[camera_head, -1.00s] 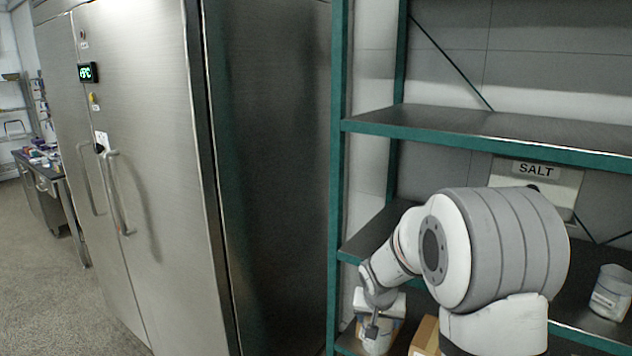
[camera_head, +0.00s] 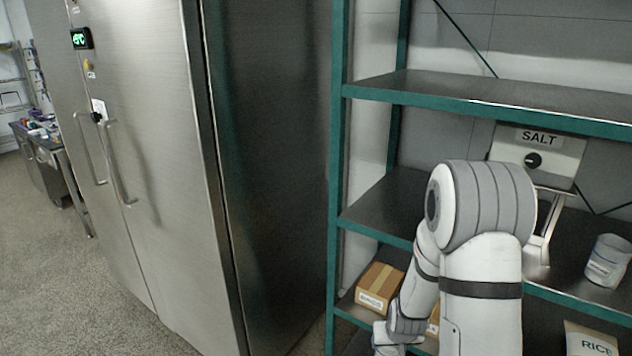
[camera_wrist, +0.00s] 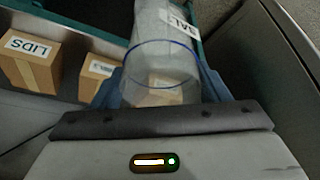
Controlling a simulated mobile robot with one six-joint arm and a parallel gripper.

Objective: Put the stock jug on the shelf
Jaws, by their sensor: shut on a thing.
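A clear, jug-like container (camera_wrist: 172,42) with a blue rim shows in the wrist view, between the blue fingers of my gripper (camera_wrist: 160,90). I take it as the stock jug; its label is only partly readable. My gripper is shut on it, and boxes show through its clear wall. In the head view my arm reaches down at the lower middle, and its end leaves the bottom edge, so jug and fingertips are hidden there. The green-framed metal shelf (camera_head: 480,100) stands on the right. Its middle board (camera_head: 385,205) has bare room at the left.
A cardboard box (camera_head: 379,288) sits on the lower board, and a LIDS box (camera_wrist: 32,62) shows in the wrist view. A SALT dispenser (camera_head: 537,155), a white tub (camera_head: 607,262) and a RICE package (camera_head: 590,340) are at right. A tall steel fridge (camera_head: 150,180) stands left.

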